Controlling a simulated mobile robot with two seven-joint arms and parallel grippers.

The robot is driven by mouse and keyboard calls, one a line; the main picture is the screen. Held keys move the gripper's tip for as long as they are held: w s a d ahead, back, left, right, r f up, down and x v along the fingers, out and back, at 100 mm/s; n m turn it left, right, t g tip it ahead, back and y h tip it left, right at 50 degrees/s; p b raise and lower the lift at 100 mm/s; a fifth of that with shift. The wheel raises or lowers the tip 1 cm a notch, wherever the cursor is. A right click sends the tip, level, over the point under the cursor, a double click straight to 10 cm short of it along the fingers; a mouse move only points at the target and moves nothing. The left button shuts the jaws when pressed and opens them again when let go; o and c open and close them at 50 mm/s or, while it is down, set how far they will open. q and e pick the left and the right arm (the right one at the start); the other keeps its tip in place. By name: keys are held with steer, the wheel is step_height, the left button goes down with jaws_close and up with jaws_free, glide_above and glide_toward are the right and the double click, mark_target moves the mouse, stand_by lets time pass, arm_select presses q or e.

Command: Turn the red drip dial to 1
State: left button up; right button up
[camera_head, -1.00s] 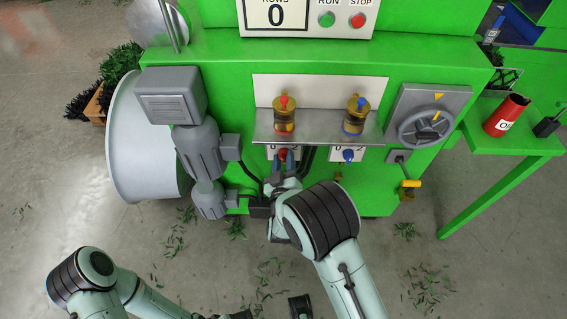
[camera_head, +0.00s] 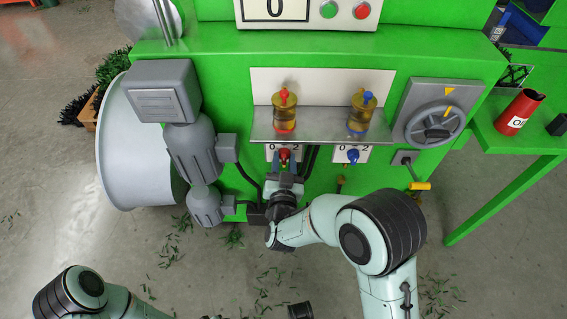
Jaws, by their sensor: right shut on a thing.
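The red drip dial (camera_head: 284,154) sits on a small white plate under the metal shelf, below the red-capped oiler (camera_head: 284,108). Marks 0 and 2 show on the plate to either side of it; its pointer's exact setting is too small to tell. My right gripper (camera_head: 285,163) reaches up from below and is shut on the red dial, its fingers on either side of it. My left arm (camera_head: 85,295) shows at the bottom left, with its gripper not clearly visible.
The blue dial (camera_head: 353,155) is to the right, under the blue-capped oiler (camera_head: 361,110). The metal shelf (camera_head: 320,128) juts out just above both dials. A grey motor (camera_head: 190,140) is to the left, and a handwheel (camera_head: 435,124) and a yellow-handled lever (camera_head: 419,186) are to the right.

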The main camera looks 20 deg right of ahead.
arm_select(q)
steer(key=shift+w+f, duration=0.1)
steer(key=shift+w, duration=0.05)
stand_by(0.3)
arm_select(e)
steer(key=o, duration=1)
steer(key=shift+o, duration=0.2)
arm_select(q)
steer(key=shift+s+d+r+p, duration=0.35)
steer(key=shift+s+r, duration=0.15)
steer(key=shift+s, duration=0.15)
arm_select(e)
steer(key=v, duration=1.3)
steer(key=shift+s, duration=0.25)
arm_select(q)
steer(key=shift+a, duration=0.1)
